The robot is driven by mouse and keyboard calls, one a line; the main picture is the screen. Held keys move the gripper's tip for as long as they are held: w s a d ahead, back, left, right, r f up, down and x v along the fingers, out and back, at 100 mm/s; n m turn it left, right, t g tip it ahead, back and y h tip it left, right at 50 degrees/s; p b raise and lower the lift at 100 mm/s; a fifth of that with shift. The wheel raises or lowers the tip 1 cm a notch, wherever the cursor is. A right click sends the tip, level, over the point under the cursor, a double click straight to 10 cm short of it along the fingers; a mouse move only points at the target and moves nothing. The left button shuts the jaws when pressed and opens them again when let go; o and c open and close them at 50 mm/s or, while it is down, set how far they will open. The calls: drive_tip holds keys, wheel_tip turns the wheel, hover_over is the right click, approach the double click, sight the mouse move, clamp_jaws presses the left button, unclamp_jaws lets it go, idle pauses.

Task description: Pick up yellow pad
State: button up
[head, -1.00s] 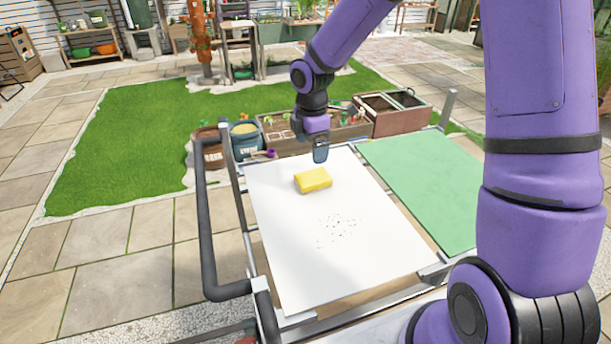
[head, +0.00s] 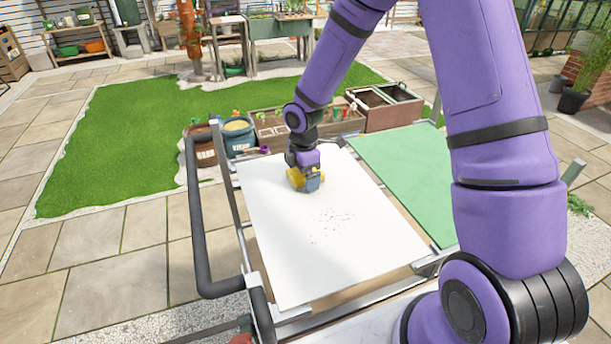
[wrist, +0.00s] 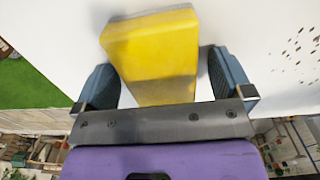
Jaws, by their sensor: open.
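The yellow pad (head: 296,179) lies on the white board (head: 345,240), toward its far left part. My gripper (head: 306,183) is down at the pad and partly covers it in the head view. In the wrist view the yellow pad (wrist: 155,50) lies between the two blue-grey fingers of my open gripper (wrist: 160,80). A gap shows between the pad and the right finger. The left finger is very close to the pad's edge, and I cannot tell whether it touches.
Dark specks (head: 332,222) lie scattered on the white board, nearer than the pad. A green panel (head: 408,175) is to the right of the board. A dark handrail (head: 203,240) runs along the left side. Planter boxes (head: 310,120) stand behind.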

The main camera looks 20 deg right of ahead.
drive_tip(key=c, duration=1)
drive_tip(key=shift+c, duration=0.2)
drive_tip(key=shift+r, duration=0.1)
drive_tip(key=shift+r, duration=0.55)
wheel_tip(320, 180, up, 2)
drive_tip(key=shift+r, duration=0.25)
drive_tip(key=s+d, duration=0.1)
drive_tip(key=s, duration=0.4)
drive_tip(key=s+d, duration=0.1)
drive_tip(key=s, duration=0.4)
drive_tip(key=s+d+r, duration=0.1)
drive_tip(key=s, duration=0.4)
drive_tip(key=shift+s+r, duration=0.1)
drive_tip(key=shift+s, duration=0.25)
